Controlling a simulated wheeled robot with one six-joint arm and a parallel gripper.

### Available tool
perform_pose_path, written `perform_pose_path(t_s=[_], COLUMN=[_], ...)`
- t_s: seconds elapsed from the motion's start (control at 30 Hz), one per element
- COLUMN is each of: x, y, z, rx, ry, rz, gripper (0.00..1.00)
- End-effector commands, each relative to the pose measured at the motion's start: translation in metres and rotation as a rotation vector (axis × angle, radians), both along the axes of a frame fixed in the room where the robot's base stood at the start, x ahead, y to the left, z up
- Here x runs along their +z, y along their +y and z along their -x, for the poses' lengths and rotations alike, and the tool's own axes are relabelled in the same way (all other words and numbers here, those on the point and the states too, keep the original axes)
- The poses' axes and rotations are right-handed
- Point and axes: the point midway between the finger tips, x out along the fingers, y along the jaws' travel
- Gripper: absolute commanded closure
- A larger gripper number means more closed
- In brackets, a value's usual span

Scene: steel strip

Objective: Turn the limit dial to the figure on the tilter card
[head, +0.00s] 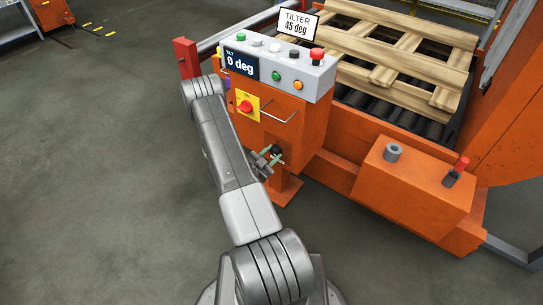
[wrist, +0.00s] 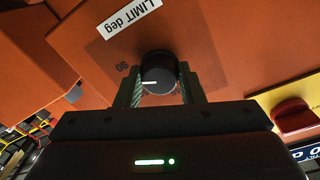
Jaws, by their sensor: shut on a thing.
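The tilter card (head: 297,25) stands on top of the control box and reads "TILTER 45 deg". The limit dial (wrist: 158,72) is a black round knob with a white pointer line, under a white "LIMIT deg" label (wrist: 129,15). My gripper (wrist: 160,90) is shut on the dial, one finger on each side. The pointer line points left in the wrist view. One printed figure (wrist: 121,67) shows left of the dial, too small to read surely; other scale marks are hidden. In the head view my gripper (head: 270,158) is at the orange pedestal's front.
The control box (head: 280,67) has several buttons, a red mushroom button (head: 317,55) and a display (head: 241,65) reading "TILT 0 deg". Wooden pallets (head: 390,48) lie behind. Floor at left is clear.

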Motion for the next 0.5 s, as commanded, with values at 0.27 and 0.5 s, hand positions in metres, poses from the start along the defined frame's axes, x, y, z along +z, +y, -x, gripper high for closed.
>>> perform_pose_path(t_s=[0.27, 0.5], x=[-0.0043, -0.0041], y=[-0.0007, -0.0012], z=[0.0007, 0.0009], rx=[-0.001, -0.001], ry=[0.130, 0.265], rz=[0.179, 0.364], gripper=[0.88, 0.88])
